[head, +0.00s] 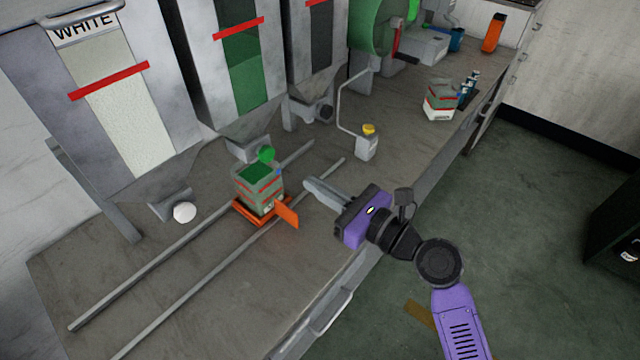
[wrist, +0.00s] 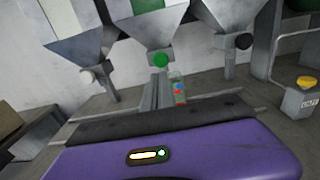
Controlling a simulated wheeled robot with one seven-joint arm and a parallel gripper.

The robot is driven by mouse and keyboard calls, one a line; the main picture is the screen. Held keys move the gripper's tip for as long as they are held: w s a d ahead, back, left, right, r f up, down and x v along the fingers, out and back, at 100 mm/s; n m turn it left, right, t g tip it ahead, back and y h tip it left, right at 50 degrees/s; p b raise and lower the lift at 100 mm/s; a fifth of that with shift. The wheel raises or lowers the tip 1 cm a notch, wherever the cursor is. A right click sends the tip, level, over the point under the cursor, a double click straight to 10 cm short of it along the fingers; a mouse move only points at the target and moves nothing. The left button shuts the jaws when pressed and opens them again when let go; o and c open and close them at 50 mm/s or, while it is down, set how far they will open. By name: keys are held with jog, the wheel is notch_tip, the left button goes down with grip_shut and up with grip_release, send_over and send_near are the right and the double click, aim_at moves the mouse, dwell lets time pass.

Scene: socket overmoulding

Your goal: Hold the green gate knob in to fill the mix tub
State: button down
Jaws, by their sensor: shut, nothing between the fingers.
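The green gate knob (head: 266,155) is a round ball at the outlet under the green hopper (head: 243,72). It also shows in the wrist view (wrist: 161,60), just above my fingertips. The mix tub (head: 258,197) is a grey-green box with red band marks, upright below the outlet on an orange carriage (head: 240,210). Green shows at the tub's open top. In the wrist view only a strip of the tub (wrist: 179,91) shows, right of my fingers. My gripper (head: 308,184) is shut and empty, pointing toward the knob and tub, apart from both.
The white hopper's knob (head: 184,212) is at left and the black hopper's knob (head: 325,112) at right. Two rails (head: 225,234) run along the bench. A yellow-capped bottle (head: 367,143) and a bent grey rod stand right of the tub. The front bench area is clear.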

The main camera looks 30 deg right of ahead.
aim_at(269, 155)
jog(key=p+x, duration=0.1)
jog(key=x, duration=0.9)
jog(key=shift+w+a, duration=0.1)
jog(key=shift+w, duration=0.15)
